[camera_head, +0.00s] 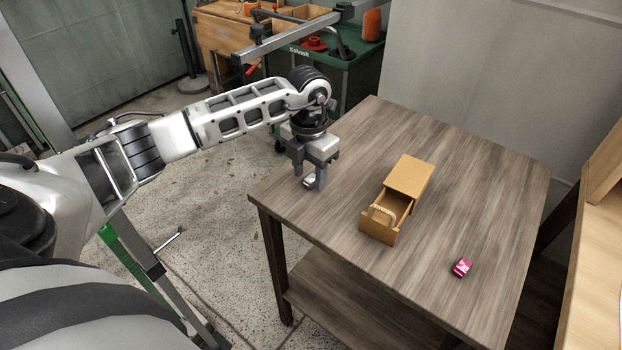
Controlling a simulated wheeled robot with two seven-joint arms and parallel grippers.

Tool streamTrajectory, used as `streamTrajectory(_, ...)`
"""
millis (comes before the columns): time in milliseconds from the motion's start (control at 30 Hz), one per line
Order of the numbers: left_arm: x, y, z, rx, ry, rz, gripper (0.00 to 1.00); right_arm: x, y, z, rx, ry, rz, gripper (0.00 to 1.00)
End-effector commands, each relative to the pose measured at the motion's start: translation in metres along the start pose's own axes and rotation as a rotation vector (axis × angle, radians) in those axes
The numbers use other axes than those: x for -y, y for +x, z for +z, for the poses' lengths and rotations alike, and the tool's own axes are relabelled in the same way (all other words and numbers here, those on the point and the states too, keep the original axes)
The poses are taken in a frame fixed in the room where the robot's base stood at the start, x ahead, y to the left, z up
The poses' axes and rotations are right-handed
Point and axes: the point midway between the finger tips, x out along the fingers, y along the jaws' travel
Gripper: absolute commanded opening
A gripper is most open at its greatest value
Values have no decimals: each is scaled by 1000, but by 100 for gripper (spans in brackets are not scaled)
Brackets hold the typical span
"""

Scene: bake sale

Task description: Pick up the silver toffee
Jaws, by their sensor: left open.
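A small silver thing (308,182), which looks like the silver toffee, is at the left corner area of the wooden table (480,180). It is partly hidden by my left gripper (309,176). My left gripper points down right at it, fingers apart, one on either side as far as I can tell. Whether the fingers touch it cannot be told. My right gripper is not in view.
A small wooden box (410,174) with its drawer (377,231) pulled open stands mid-table. A pink wrapped piece (461,268) lies near the front right. The table's left edge is close to my gripper. A green cart (335,70) stands behind.

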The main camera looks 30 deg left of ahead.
Motion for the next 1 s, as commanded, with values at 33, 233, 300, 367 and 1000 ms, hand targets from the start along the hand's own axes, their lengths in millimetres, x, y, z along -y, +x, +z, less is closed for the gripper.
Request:
streamTrajectory(33, 0, 4, 0, -2, 0, -1, 45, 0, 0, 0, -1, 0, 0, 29)
streamTrajectory(233, 0, 6, 0, 0, 1, 0, 45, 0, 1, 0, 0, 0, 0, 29)
streamTrajectory(300, 0, 6, 0, 0, 1, 0, 43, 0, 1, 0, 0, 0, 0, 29)
streamTrajectory(367, 0, 6, 0, 0, 0, 0, 26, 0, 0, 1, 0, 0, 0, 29)
streamTrajectory(1000, -2, -16, -1, 1, -3, 1, 8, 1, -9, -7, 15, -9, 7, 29)
